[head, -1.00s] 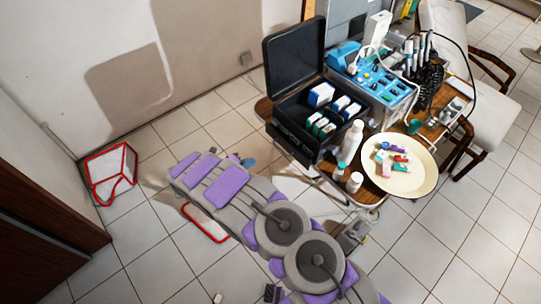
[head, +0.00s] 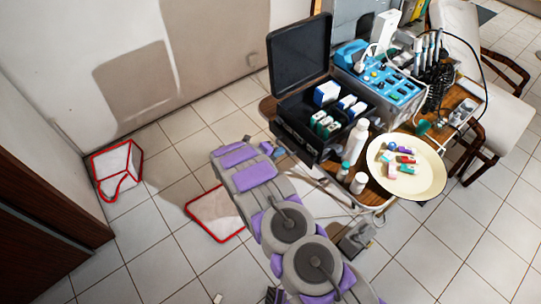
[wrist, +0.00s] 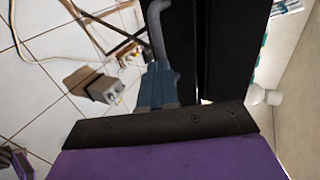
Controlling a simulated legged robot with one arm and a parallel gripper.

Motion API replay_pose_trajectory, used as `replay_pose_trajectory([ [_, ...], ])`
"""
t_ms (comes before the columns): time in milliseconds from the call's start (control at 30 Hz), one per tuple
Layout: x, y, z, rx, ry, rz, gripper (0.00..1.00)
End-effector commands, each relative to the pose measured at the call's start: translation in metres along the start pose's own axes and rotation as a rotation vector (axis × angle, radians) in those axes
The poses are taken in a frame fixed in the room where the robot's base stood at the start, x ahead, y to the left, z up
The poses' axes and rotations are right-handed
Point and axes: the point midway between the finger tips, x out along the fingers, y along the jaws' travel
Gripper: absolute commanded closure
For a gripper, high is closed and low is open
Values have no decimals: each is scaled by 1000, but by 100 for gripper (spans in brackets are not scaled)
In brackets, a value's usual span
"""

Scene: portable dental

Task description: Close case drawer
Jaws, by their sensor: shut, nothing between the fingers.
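The black case (head: 298,52) stands on the table with its lid raised and boxes inside. Its dark lower front (head: 296,143), where the drawer would be, faces my arm; how far the drawer stands out is hard to tell. My gripper (head: 280,153) is shut and empty, just left of and below this front corner. In the wrist view, my gripper (wrist: 156,85) points up the picture, beside dark case panels (wrist: 225,45) on its right. A narrow line separates two panels. Whether the fingertips touch the case cannot be told.
White bottles (head: 356,138) and a cream plate of small coloured items (head: 425,180) stand right of the case. A blue device (head: 385,85) stands behind. A red-edged white object (head: 117,170) lies by the left wall. The tiled floor left of the table is mostly clear.

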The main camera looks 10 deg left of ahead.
Motion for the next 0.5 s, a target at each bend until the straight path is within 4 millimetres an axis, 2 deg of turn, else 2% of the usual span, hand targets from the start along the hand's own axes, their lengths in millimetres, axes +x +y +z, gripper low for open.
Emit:
replay_pose_trajectory([
  [500, 6, -3, 0, 1, 0, -2, 100],
])
